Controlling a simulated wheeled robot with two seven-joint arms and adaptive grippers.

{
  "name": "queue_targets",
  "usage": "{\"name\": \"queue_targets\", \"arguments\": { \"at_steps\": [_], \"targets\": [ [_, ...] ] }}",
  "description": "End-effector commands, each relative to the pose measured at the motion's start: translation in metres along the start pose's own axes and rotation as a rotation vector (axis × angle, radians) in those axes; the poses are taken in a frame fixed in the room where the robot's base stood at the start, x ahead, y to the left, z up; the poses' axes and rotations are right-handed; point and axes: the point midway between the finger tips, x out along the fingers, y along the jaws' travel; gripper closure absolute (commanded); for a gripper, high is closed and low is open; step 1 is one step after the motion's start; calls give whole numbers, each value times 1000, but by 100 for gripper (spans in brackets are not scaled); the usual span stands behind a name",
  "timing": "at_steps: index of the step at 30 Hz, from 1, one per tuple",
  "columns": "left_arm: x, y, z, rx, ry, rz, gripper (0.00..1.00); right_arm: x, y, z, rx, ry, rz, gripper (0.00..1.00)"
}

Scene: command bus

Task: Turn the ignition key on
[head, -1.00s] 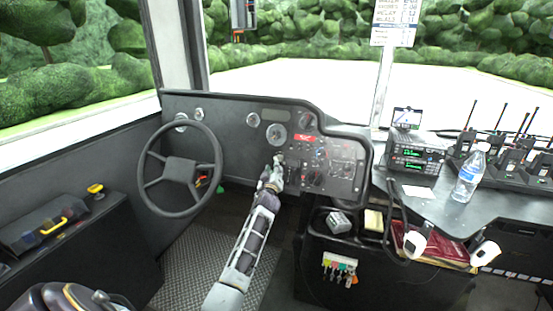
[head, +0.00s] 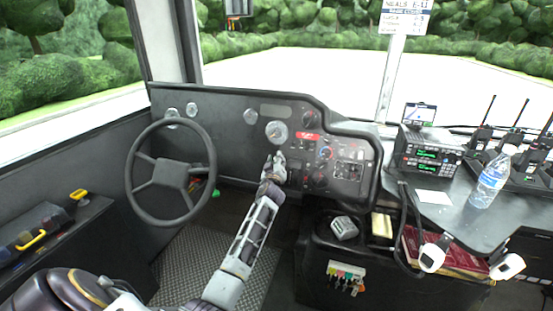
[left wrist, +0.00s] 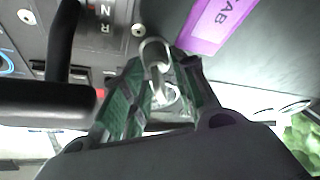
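My left gripper (head: 276,162) is at the dashboard (head: 225,135), just below the round gauge and right of the steering wheel (head: 172,175). In the left wrist view, its two dark green fingers (left wrist: 165,72) point at the panel, with a small gap between them. A silvery metal ring or key (left wrist: 154,50) shows at and between the fingertips. I cannot tell whether the fingers press on it. The ignition key's slot and angle are hidden by the gripper in the head view. My right gripper is not in view.
A dark lever (left wrist: 62,45) and a purple label (left wrist: 212,25) are close beside the fingers in the left wrist view. The switch panel (head: 335,160) lies right of the gripper. A radio (head: 428,150) and a water bottle (head: 489,182) stand on the right counter.

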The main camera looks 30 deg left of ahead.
Motion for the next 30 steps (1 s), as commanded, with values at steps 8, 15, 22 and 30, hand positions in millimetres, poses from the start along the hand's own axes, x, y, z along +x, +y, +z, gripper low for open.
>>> {"name": "queue_targets", "arguments": {
  "at_steps": [8,15,22,30],
  "targets": [
    [0,0,0,0,0,-1,72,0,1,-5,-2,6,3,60],
    [0,0,0,0,0,-1,85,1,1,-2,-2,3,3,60],
    [0,0,0,-1,0,-1,100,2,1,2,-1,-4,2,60],
    [0,-1,0,4,1,0,100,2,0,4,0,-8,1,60]
  ]
}}
